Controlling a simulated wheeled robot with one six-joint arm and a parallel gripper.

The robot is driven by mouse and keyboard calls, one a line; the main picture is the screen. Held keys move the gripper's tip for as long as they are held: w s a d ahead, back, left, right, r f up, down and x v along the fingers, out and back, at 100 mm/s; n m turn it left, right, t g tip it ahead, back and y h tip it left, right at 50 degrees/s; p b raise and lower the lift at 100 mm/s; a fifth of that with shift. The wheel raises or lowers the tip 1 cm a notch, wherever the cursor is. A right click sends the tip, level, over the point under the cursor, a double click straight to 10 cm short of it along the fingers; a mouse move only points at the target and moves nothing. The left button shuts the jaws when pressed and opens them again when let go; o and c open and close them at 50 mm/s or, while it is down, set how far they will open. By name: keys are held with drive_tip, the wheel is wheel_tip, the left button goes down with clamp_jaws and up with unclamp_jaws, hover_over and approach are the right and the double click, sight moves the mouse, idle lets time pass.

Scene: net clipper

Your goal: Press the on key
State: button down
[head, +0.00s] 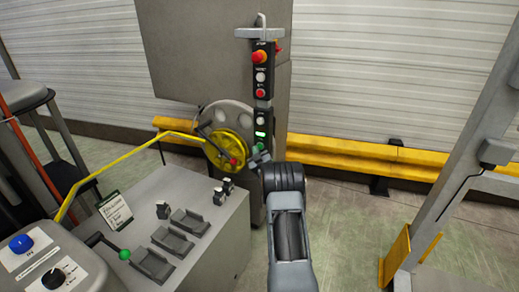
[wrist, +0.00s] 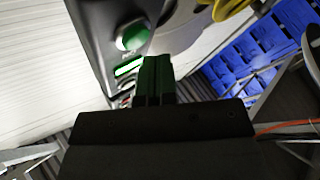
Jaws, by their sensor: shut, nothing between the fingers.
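A dark upright control panel (head: 262,105) on a grey post carries several buttons. A green button (head: 261,147) is near its lower end, just below a lit green indicator (head: 260,134). The wrist view shows the round green button (wrist: 132,35) and the lit indicator (wrist: 128,67) close up. The labels are too small to read, so I cannot tell which one is marked on. My gripper (wrist: 156,60) is shut and empty. Its fingertips show just right of the green button and indicator, apart from the button in the picture. In the head view my gripper (head: 260,156) is just below the green button.
Higher on the panel are a red mushroom button (head: 259,57), a white button (head: 261,77) and a red button (head: 261,93). A yellow wheel (head: 228,148) stands close left of my gripper. A grey console (head: 195,225) with levers is at lower left.

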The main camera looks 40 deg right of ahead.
idle(0.3)
drive_tip(key=shift+s+a+b, duration=0.2)
drive_tip(key=shift+s+a, duration=0.2)
drive_tip(key=shift+a, duration=0.35)
drive_tip(key=shift+s+a+b, duration=0.25)
drive_tip(key=shift+s+a, duration=0.15)
drive_tip(key=shift+a, duration=0.35)
drive_tip(key=shift+s+a+b, duration=0.2)
drive_tip(key=shift+s+a, duration=0.2)
drive_tip(key=shift+a, duration=0.35)
